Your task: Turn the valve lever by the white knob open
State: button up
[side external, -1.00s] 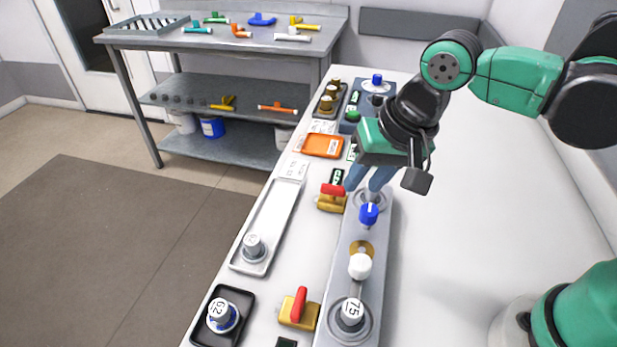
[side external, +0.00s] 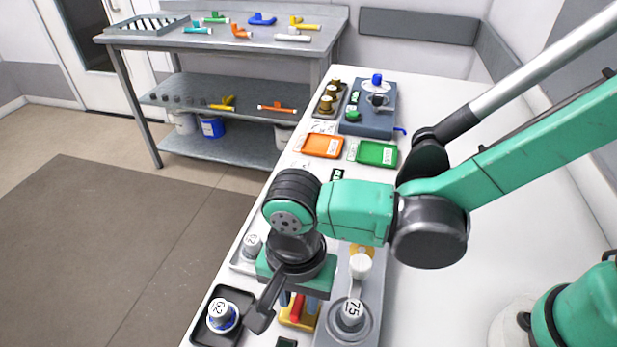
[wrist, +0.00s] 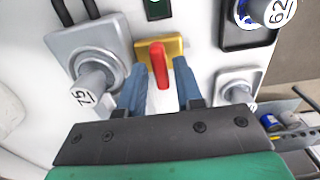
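The near valve, with a yellow body (side external: 310,322) and a red lever (side external: 297,306), is partly hidden beneath my gripper in the side view. In the wrist view the red lever (wrist: 159,66) stands out from the yellow body (wrist: 173,45). My gripper (wrist: 159,84) is open, with its blue fingers on either side of the lever and gaps visible beside it. Whether a finger touches it cannot be told. The white knob (side external: 360,266) stands on the grey panel (side external: 366,302), to the right of my gripper.
A grey knob marked 75 (side external: 352,313) stands right of the valve; it also shows in the wrist view (wrist: 92,85). A knob marked 62 (side external: 221,315) sits in a black tray (side external: 204,338) to the left. An orange tray (side external: 320,146) and green tray (side external: 376,153) lie farther back.

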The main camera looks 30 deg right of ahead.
jog(key=shift+f, duration=0.2)
grip_shut()
